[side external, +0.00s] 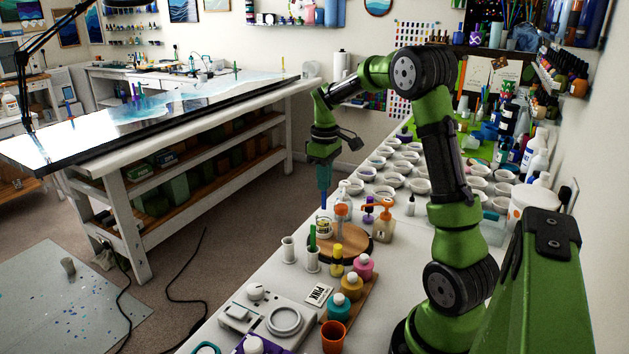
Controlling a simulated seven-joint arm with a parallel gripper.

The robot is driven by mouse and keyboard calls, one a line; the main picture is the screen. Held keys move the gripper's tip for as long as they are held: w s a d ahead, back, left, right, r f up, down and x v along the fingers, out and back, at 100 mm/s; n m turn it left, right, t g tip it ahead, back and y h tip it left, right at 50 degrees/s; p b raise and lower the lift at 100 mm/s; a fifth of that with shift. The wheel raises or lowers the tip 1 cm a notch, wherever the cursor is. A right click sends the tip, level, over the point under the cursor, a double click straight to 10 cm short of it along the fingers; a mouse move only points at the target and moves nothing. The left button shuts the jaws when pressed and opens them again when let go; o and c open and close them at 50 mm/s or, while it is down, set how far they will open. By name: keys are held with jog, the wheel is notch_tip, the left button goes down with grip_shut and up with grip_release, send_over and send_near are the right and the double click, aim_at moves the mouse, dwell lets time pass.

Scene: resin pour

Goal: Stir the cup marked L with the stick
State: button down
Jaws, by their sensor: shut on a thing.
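A small clear cup (323,229) with a marking stands on the wooden board (352,247), directly under the stick. The marking is too small to read, so I cannot tell if it is the L. The stick's lower tip is close to the cup's rim; I cannot tell whether it is inside the cup.
Two white holders (288,251) stand left of the board, one with a green stick. Bottles with orange pumps (384,222) stand right of it. Colour bottles (351,287), a scale (268,318) and an orange cup (334,338) are in front. Several white bowls (392,180) fill the back.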

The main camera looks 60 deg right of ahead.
aim_at(324, 203)
jog(key=shift+f, duration=3.5)
jog(key=shift+s, duration=0.1)
jog(key=shift+s, duration=0.15)
jog(key=shift+d, duration=0.2)
jog(key=shift+w, duration=0.35)
jog(key=shift+s+a, duration=0.25)
jog(key=shift+a, duration=0.25)
jog(key=shift+s+d, duration=0.15)
jog(key=shift+d, duration=0.2)
jog(key=shift+w, duration=0.3)
